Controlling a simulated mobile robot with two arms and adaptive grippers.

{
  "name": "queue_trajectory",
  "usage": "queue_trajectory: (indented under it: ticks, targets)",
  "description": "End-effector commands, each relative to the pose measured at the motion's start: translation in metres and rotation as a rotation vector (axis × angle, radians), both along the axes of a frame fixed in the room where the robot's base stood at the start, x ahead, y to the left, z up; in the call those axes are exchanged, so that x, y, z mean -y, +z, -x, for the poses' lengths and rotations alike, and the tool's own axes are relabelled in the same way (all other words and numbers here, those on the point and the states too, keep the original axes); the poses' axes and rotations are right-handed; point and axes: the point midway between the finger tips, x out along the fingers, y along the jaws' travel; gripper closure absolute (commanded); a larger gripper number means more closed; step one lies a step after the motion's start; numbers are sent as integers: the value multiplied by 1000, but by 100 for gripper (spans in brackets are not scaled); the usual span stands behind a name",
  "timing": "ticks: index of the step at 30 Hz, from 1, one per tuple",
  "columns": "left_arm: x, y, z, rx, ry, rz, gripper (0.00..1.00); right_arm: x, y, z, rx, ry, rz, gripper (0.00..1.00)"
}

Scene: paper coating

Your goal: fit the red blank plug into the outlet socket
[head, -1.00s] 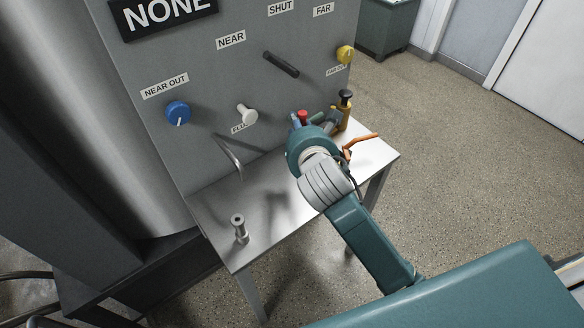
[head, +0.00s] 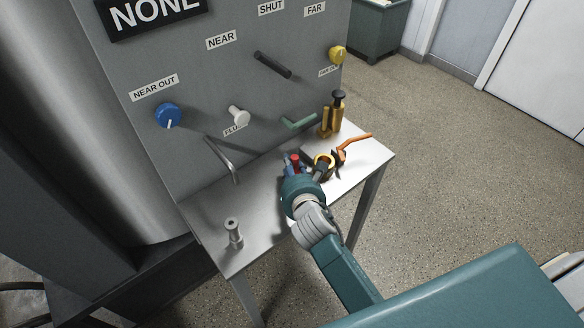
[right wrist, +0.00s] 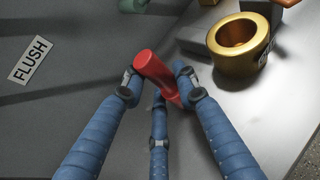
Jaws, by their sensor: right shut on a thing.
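The red blank plug (head: 295,160) is held in my right gripper (head: 293,166) above the steel table. In the right wrist view, the plug (right wrist: 152,68) lies tilted between the blue fingers of the gripper (right wrist: 158,82), which are shut on it. A gold ring with a round opening (right wrist: 238,42), which looks like the outlet socket, sits on a grey mount to the right of the plug. The ring also shows in the head view (head: 324,159). The plug is apart from the ring. My left gripper is not in view.
A steel table (head: 262,228) bears a metal post (head: 234,232), a gold fitting with a black knob (head: 331,116) and an orange handle (head: 354,145). Behind is a grey panel with a blue knob (head: 167,115), a white knob (head: 238,114) and a green handle (head: 297,124).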

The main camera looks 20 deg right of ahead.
Motion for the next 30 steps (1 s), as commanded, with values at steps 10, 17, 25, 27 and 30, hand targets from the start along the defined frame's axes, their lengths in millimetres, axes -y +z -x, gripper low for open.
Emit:
queue_trajectory:
  ticks: [10,17,25,27,30]
  targets:
    - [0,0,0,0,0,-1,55,0,-2,0,0,0,1,55]
    - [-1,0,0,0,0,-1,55,0,-2,0,0,0,1,53]
    - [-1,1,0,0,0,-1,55,-3,6,16,-1,2,2,53]
    - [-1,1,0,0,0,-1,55,-4,12,29,-1,2,1,53]
    - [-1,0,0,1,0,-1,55,-8,20,50,-1,2,1,53]
